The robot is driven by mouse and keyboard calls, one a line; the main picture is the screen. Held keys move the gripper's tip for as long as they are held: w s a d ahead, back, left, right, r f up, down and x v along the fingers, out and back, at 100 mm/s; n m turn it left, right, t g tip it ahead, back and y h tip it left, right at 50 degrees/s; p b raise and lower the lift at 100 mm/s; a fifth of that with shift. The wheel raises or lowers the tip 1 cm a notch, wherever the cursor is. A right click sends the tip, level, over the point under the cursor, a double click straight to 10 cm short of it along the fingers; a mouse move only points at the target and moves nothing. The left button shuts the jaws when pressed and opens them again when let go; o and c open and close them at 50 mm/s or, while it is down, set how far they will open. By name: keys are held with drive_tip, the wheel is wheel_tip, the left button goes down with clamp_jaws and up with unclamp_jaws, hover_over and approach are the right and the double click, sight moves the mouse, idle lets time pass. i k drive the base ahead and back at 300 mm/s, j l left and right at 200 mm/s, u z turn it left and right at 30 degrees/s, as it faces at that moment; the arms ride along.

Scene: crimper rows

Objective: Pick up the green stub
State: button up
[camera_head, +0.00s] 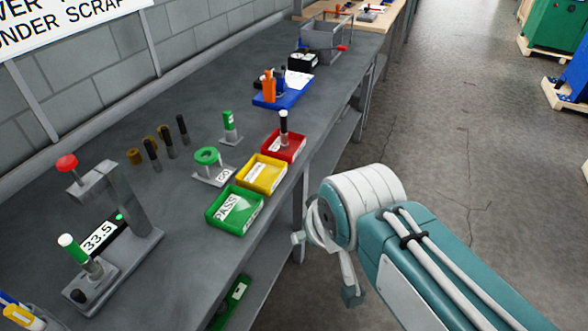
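The gauge has a red knob and a display reading 33.5. A second green cylinder (229,121) stands on a small grey plate farther back on the bench. I cannot tell for certain which one is the named stub. My gripper (325,267) hangs beyond the bench's right edge, to the right of the green PASS bin. Its fingers are spread apart, with nothing visible between them. It is well away from both green pieces.
A blue tray (262,101) sits farther back.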

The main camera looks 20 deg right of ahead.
sight(94, 270)
drive_tip(key=u, duration=1.5)
drive_tip(key=i, duration=0.4)
